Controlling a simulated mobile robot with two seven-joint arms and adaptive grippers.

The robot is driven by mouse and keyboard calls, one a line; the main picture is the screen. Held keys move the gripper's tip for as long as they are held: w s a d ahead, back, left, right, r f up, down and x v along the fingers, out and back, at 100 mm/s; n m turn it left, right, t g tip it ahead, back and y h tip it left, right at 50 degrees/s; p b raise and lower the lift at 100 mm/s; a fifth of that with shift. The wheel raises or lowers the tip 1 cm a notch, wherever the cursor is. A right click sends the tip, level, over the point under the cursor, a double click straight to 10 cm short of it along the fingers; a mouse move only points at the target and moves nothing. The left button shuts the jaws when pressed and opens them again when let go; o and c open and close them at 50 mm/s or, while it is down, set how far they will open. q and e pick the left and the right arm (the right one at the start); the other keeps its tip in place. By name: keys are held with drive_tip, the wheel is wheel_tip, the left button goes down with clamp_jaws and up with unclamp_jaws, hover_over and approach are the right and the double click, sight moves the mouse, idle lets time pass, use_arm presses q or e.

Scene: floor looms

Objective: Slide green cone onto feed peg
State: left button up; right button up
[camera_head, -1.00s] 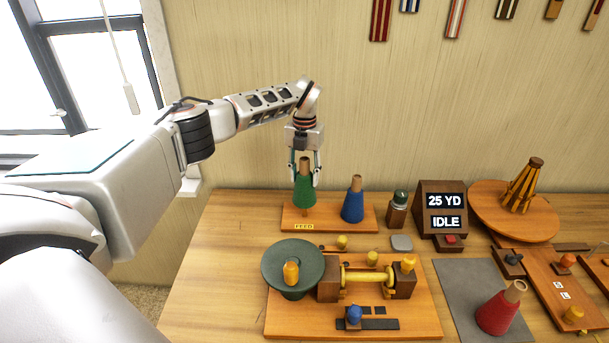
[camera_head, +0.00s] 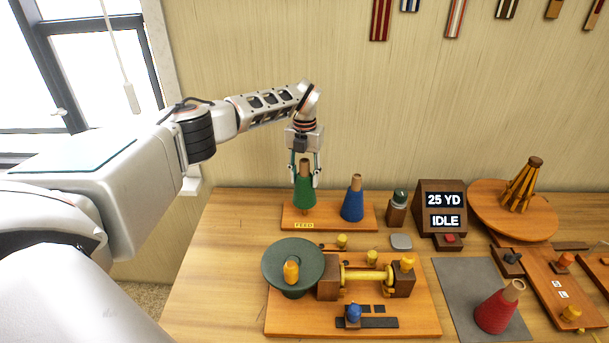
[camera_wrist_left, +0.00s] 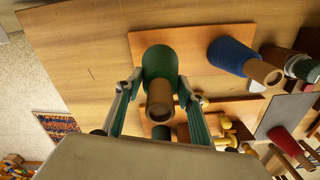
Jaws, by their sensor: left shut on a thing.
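The green cone (camera_head: 304,193) stands upright above the FEED label on the left part of a wooden board (camera_head: 336,224). My left gripper (camera_head: 304,179) reaches down from above and is shut on the cone, one finger on each side. In the left wrist view the green cone (camera_wrist_left: 160,65) sits between the fingers, its brown tip toward the camera. My right gripper is not in view.
A blue cone (camera_head: 353,203) stands close on the same board's right side. In front is a winder board with a dark green dish (camera_head: 292,266) and yellow spool. A display (camera_head: 442,208) reads 25 YD, IDLE.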

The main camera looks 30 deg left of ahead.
sight(305, 190)
use_arm(q)
drive_tip(key=shift+f, duration=1.15)
drive_tip(key=shift+f, duration=0.1)
drive_tip(key=shift+f+b, duration=0.3)
drive_tip(key=shift+f, duration=0.1)
idle(0.7)
drive_tip(key=shift+f, duration=0.25)
drive_tip(key=shift+f+b, duration=0.3)
drive_tip(key=shift+f, duration=0.55)
